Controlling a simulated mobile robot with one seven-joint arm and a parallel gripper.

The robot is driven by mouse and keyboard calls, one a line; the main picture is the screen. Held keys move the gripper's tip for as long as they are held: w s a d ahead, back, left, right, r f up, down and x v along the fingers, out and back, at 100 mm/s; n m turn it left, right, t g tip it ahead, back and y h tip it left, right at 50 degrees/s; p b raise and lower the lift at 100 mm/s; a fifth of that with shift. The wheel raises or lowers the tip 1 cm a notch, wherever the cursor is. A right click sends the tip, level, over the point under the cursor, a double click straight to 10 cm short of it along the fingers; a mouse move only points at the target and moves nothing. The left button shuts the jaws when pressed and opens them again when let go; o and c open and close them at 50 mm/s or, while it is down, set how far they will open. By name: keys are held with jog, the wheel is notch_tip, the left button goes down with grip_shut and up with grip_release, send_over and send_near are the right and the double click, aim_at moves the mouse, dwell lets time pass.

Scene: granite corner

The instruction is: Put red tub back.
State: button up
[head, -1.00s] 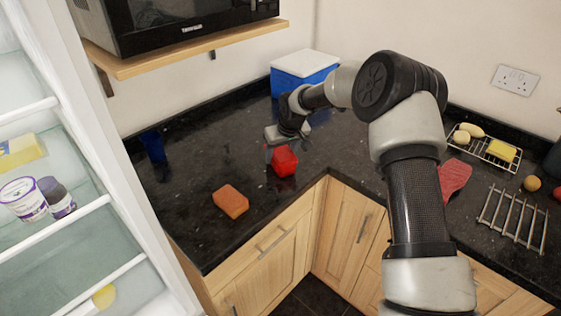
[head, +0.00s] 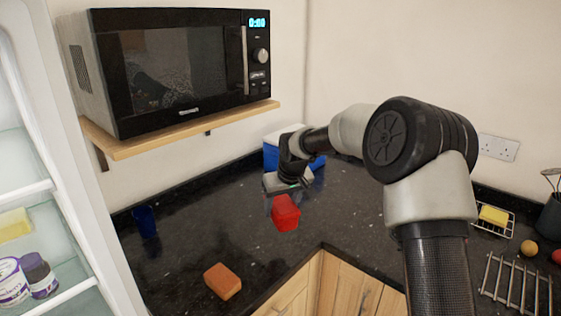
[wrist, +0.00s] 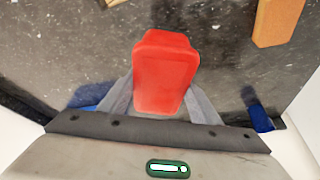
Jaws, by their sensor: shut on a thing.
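The red tub (head: 285,213) is a small box-shaped tub over the black granite worktop, near the corner. My gripper (head: 279,194) is shut on it, with the gripper body behind the tub in the head view. In the wrist view the red tub (wrist: 166,72) lies between the two grey fingers, which show on either side of its lower part. I cannot tell for sure whether the tub touches the worktop or is a little above it.
A blue box (head: 272,157) stands behind my gripper. An orange block (head: 222,281) and a blue cup (head: 145,221) are on the left worktop. A microwave (head: 180,70) sits on a wooden shelf (head: 190,130) above. An open fridge (head: 40,190) is at far left. A rack (head: 515,285) is at right.

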jog(key=s+d+r+m+h+p, duration=0.15)
jog(key=s+d+m, duration=0.35)
jog(key=s+d, duration=1.15)
jog(key=s+a+f, duration=0.1)
jog(key=s+f, duration=0.5)
jog(key=shift+s+a+t, duration=0.15)
jog(key=shift+s+t, duration=0.1)
jog(key=shift+t, duration=0.05)
jog(key=shift+f, duration=0.1)
